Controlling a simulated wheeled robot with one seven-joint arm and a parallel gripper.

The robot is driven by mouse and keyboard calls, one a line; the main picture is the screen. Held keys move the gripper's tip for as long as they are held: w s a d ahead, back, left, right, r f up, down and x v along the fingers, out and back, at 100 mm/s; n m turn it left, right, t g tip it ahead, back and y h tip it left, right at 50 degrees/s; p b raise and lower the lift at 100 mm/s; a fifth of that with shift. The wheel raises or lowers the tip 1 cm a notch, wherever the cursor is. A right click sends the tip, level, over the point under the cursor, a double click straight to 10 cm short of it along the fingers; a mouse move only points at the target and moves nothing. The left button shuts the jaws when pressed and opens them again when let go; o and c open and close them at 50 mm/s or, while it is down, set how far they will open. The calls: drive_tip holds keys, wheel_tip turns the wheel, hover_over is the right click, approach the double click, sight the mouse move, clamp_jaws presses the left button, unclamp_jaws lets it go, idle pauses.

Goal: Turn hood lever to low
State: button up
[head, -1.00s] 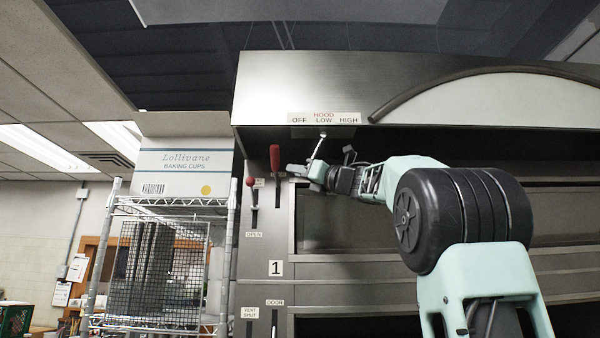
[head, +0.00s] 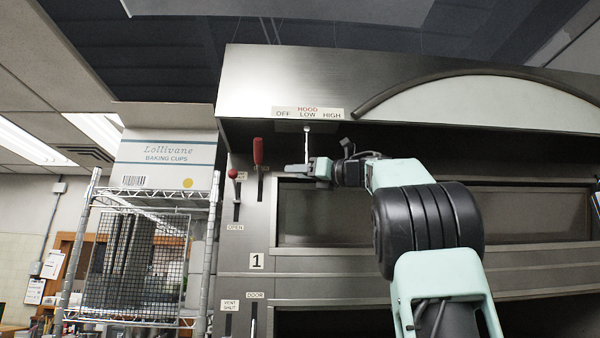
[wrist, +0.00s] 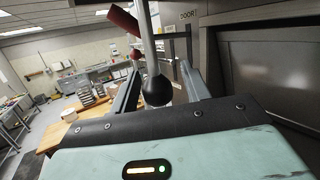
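The hood lever (head: 307,145) is a thin silver rod hanging from the hood's underside, below the OFF / LOW / HIGH label (head: 308,113). It hangs about straight down under the word LOW. In the wrist view the rod (wrist: 148,40) ends in a black knob (wrist: 157,90). My gripper (head: 292,168) is at the lever's lower end, pointing left in the head view. In the wrist view its fingers (wrist: 160,72) stand apart on both sides of the knob, with gaps visible. The knob is hidden by my gripper in the head view.
A red-handled lever (head: 259,152) and a red-ball lever (head: 234,175) stand on the oven front (head: 262,215) just left of my gripper. A wire rack (head: 140,265) bearing a baking cups box (head: 166,155) is further left. The steel hood (head: 270,80) is overhead.

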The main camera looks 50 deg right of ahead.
drive_tip(key=shift+r, duration=0.1)
drive_tip(key=b+v, duration=0.6)
drive_tip(key=v, duration=1.1)
drive_tip(key=shift+s, duration=0.2)
